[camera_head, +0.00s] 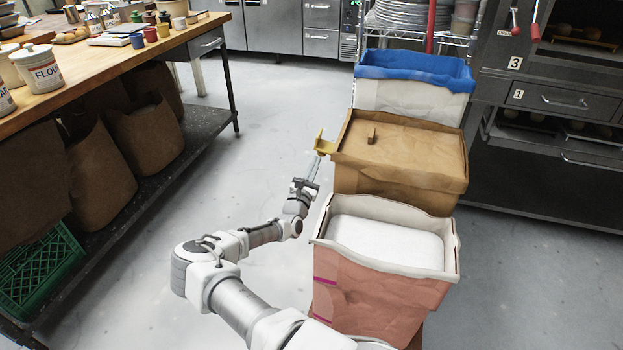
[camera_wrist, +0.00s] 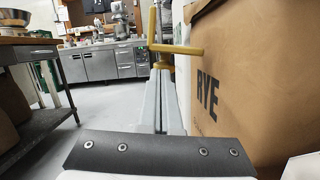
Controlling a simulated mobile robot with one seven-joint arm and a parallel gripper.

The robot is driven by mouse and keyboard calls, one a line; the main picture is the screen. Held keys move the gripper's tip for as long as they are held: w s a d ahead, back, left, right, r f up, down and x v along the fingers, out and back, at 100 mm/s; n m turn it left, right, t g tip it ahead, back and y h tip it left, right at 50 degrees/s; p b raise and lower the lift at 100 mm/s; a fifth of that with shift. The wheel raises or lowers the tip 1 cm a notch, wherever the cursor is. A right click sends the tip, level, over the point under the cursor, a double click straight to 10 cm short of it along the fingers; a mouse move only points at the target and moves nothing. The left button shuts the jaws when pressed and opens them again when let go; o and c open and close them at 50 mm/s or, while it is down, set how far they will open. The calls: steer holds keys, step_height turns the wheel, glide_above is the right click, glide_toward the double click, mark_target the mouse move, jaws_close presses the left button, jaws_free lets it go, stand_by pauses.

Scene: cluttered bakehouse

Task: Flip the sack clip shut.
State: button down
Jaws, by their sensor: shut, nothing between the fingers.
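The yellow sack clip (camera_head: 325,146) is at the left edge of the brown sack (camera_head: 400,178). One arm of the clip stands upright and another lies level, so it looks open. In the wrist view the clip (camera_wrist: 178,49) is straight ahead, beside the upper part of the sack (camera_wrist: 235,85) marked RYE. My gripper (camera_head: 315,163) is just below and in front of the clip. In the wrist view my gripper (camera_wrist: 163,78) is shut and empty, its tips just under the clip. I cannot tell whether they touch.
An open pink sack of white flour (camera_head: 388,243) stands nearer, and a white sack with a blue rim (camera_head: 415,85) stands behind. A small brown block (camera_head: 372,135) is on the brown sack's top. A wooden worktable (camera_head: 100,58) is at left. The floor between is clear.

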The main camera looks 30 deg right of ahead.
steer(key=shift+s+d+r, duration=0.1)
steer(key=shift+r, duration=0.6)
